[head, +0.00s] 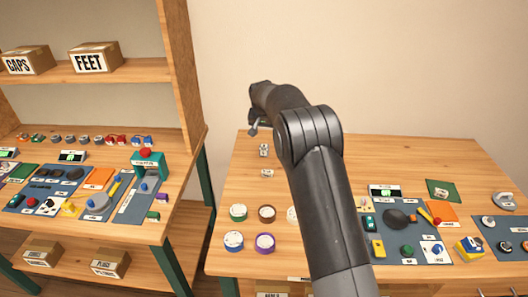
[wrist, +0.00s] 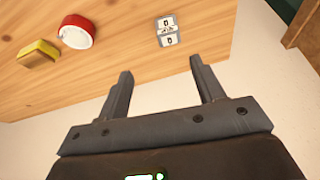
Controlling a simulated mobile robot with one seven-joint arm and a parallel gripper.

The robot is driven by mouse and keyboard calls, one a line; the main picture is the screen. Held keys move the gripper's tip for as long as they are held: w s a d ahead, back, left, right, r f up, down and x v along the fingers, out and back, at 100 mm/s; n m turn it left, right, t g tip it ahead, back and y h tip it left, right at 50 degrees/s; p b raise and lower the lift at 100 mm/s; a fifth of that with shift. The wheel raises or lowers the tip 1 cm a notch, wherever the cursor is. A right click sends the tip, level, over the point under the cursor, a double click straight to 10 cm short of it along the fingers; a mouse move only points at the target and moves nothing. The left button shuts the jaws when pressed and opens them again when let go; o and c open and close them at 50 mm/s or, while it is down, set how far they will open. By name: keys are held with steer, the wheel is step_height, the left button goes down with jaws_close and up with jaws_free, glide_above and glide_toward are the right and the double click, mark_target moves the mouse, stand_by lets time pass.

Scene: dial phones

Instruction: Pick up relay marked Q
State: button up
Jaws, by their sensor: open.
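In the wrist view a small white and grey block (wrist: 167,30) with dark markings lies on the wooden table, beyond my fingertips; its letter is too small to read surely. My gripper (wrist: 160,66) is open and empty, its two fingers apart and pointing toward the table edge. In the head view my gripper (head: 254,130) is at the table's back left edge, partly hidden by my arm. Two small pale blocks, one farther back (head: 263,150) and one nearer (head: 267,173), lie on the table below it. I cannot tell which is the relay marked Q.
A red and white round piece (wrist: 76,32) and a yellow block (wrist: 38,52) lie left in the wrist view. Round colored-rim containers (head: 238,212) stand at the table's front left. Blue mats with parts (head: 425,250) fill the right. A shelf unit (head: 180,80) stands left.

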mark_target(264, 147)
steer(key=x, duration=0.2)
steer(key=a+x, duration=0.1)
steer(key=x, duration=0.5)
steer(key=shift+w+a+f, duration=0.1)
steer(key=shift+a+f, duration=0.1)
steer(key=shift+a, duration=0.2)
steer(key=shift+x, duration=2.9)
steer(key=shift+d, duration=0.1)
steer(key=c, duration=1.1)
